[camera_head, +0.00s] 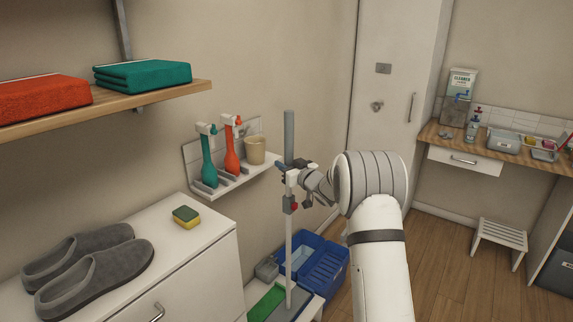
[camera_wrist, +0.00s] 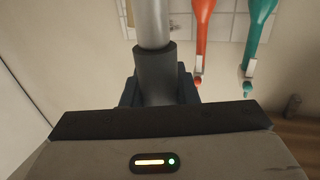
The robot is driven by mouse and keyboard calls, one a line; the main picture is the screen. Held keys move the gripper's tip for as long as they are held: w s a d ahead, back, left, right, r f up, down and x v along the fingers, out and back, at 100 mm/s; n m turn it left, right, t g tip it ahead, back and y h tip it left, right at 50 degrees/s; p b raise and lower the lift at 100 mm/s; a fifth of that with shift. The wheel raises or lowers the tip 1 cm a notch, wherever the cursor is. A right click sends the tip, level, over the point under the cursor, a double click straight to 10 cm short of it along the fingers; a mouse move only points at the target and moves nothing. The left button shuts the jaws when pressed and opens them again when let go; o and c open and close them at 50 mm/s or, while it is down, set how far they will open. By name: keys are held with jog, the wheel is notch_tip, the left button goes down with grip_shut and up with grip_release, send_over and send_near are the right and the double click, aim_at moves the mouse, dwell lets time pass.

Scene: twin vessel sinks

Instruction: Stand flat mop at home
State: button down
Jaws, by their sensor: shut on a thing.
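The flat mop (camera_head: 288,235) stands close to upright in the head view, with a grey grip at the top, a white pole and its lower end near a low white stand with a green pad (camera_head: 268,303). My gripper (camera_head: 284,167) is shut on the mop's handle near its upper part. In the wrist view my gripper (camera_wrist: 158,92) is closed around the dark grey sleeve of the mop handle (camera_wrist: 154,70). Whether the mop's foot touches the stand cannot be told.
A small wall shelf (camera_head: 235,178) with teal and orange brushes and a beige cup is just behind the handle. A blue bucket (camera_head: 318,265) stands beside the pole's lower part. A white cabinet (camera_head: 180,262) with slippers and a sponge is at left.

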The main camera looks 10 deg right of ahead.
aim_at(291, 194)
notch_tip(291, 194, down, 7)
jog(key=b, duration=0.5)
dwell(0.6)
dwell(0.5)
jog(key=shift+f+b, duration=1.3)
jog(key=shift+f, duration=0.25)
dwell(0.8)
